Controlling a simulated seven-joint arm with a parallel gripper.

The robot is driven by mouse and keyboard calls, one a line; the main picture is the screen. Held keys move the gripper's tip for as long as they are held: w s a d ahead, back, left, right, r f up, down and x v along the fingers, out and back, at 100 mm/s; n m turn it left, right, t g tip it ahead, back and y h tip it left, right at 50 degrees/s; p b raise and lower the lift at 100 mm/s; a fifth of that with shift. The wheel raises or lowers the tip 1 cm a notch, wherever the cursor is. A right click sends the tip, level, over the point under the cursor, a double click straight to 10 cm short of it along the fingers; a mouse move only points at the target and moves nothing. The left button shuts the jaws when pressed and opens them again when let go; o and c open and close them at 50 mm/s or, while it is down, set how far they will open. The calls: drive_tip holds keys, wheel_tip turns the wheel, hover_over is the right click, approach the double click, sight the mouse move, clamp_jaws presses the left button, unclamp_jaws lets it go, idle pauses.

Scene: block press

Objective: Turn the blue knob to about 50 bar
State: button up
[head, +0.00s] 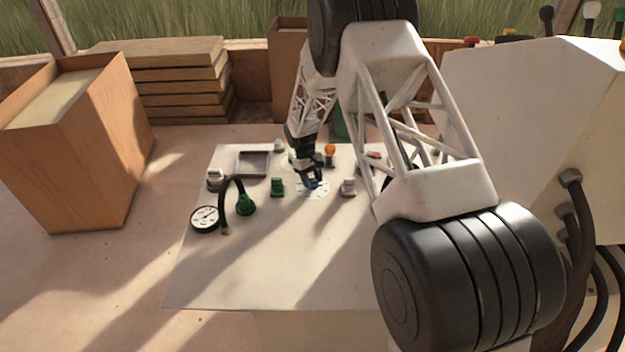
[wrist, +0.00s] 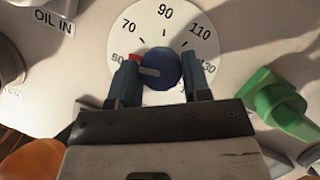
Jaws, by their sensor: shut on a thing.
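The blue knob (wrist: 161,66) sits at the middle of a white round dial (wrist: 165,25) marked 50, 70, 90, 110 and 130. Its pale pointer line points left, close to the 50 mark. A red mark shows beside the 50. My gripper (wrist: 160,75) is shut on the knob, with one dark finger at each side of it. In the head view, my gripper (head: 313,183) is down at the white dial (head: 321,193) on the pale panel, and the knob is hard to make out there.
A green handle (wrist: 278,104) stands right of the dial, and an orange knob (wrist: 32,160) is at lower left. A round gauge (head: 205,218) and a black hose (head: 225,200) lie at the panel's left. The panel's front (head: 260,265) is clear.

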drive_tip(key=shift+n, duration=0.8)
drive_tip(key=shift+t, duration=0.3)
drive_tip(key=o, duration=0.9)
drive_tip(key=shift+r, duration=0.1)
drive_tip(key=v, duration=0.7)
drive_tip(key=shift+a+r, duration=0.2)
drive_tip(key=shift+r, duration=0.05)
drive_tip(key=shift+w, duration=0.1)
